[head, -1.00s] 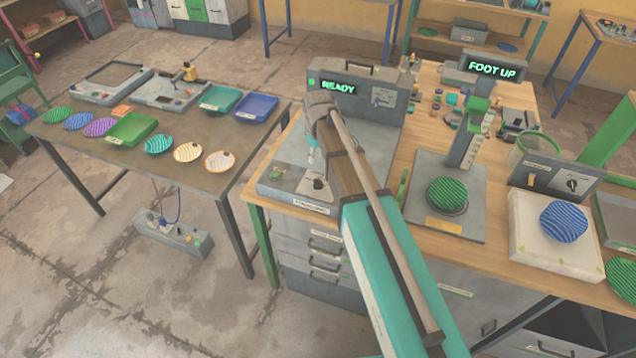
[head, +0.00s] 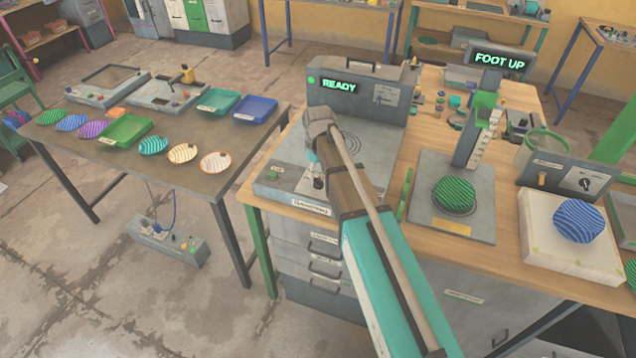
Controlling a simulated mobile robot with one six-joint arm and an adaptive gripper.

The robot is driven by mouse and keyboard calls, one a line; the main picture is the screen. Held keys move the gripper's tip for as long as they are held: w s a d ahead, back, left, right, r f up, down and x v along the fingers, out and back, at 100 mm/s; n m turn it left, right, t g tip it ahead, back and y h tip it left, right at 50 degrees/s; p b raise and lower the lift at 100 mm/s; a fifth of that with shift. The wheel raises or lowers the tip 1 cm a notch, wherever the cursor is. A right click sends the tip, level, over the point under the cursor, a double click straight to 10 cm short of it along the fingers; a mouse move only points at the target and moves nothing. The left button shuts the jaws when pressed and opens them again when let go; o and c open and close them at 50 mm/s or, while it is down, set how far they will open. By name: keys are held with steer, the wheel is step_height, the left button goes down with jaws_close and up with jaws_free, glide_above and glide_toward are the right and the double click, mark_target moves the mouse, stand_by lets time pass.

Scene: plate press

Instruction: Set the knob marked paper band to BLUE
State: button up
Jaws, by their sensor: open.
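A grey machine with a green READY display (head: 338,85) stands on the wooden bench, with a flat grey base (head: 275,185) in front. A small dark knob (head: 319,190) is on the base, near its front edge and a white label (head: 311,208) too small to read. My gripper (head: 316,178) points down at this knob, open, with its tips close to it; I cannot tell if they touch. My arm and gripper partly hide the knob, and its setting cannot be read. Another black knob (head: 585,184) is on a grey box at the right.
A press with a FOOT UP display (head: 499,61) stands to the right, a green striped plate (head: 454,194) on its base. A blue striped plate (head: 578,221) lies on a white block (head: 540,225). The left table (head: 195,172) holds several plates and trays.

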mark_target(318, 178)
steer(key=shift+f+b, duration=1.3)
steer(key=shift+f, duration=0.25)
steer(key=shift+c, duration=0.3)
jaws_close()
